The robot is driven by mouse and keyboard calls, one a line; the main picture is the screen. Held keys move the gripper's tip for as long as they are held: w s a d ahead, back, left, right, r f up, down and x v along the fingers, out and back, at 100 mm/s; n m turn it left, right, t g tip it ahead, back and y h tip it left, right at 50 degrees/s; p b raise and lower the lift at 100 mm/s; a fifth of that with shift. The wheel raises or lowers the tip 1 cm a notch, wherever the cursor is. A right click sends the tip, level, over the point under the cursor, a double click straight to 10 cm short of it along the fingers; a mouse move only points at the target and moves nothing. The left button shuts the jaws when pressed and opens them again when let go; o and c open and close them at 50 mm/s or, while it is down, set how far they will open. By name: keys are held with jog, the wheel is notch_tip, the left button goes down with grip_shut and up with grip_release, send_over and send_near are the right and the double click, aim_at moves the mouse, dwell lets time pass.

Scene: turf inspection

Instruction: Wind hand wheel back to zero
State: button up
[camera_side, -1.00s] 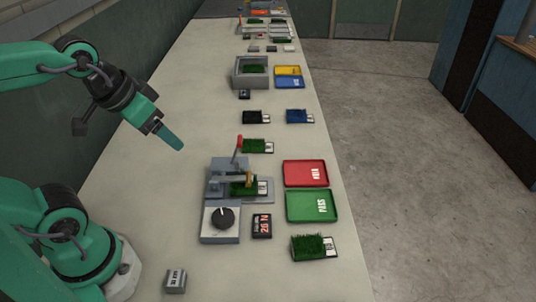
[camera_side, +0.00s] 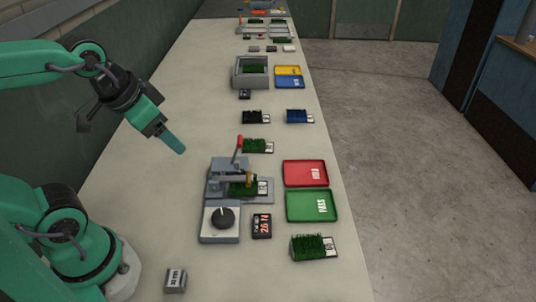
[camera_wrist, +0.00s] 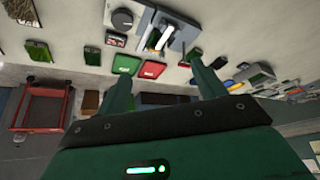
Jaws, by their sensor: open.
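The hand wheel (camera_side: 223,217) is a round black knob with a pale pointer mark on a light grey box. The pointer aims up, slightly left. In the wrist view the wheel (camera_wrist: 122,18) is near the top edge. A small black display (camera_side: 262,226) with red digits stands right of the box; it seems to read 26 N. Behind the box is a grey clamp fixture (camera_side: 215,187) with a red-tipped lever and a turf sample (camera_side: 238,189) in it. My gripper (camera_side: 173,142) is open and empty, above the bench, left of and behind the wheel, touching nothing.
A red tray (camera_side: 305,164) and a green tray (camera_side: 299,208) lie right of the fixture. A turf sample (camera_side: 307,246) lies in front of them. A small grey block (camera_side: 176,281) sits at the front. The bench left of the fixture is clear.

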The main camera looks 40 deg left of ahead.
jog(key=w+d+f+m+g, duration=0.35)
jog(key=f+m, duration=0.25)
jog(key=m, duration=0.4)
jog(key=m+g, duration=0.2)
jog(key=m, duration=0.8)
send_over(223, 215)
notch_tip(223, 215, down, 7)
jog(key=shift+f, duration=0.2)
jog(key=shift+f, duration=0.15)
jog(key=shift+f, duration=3.75)
jog(key=c, duration=1)
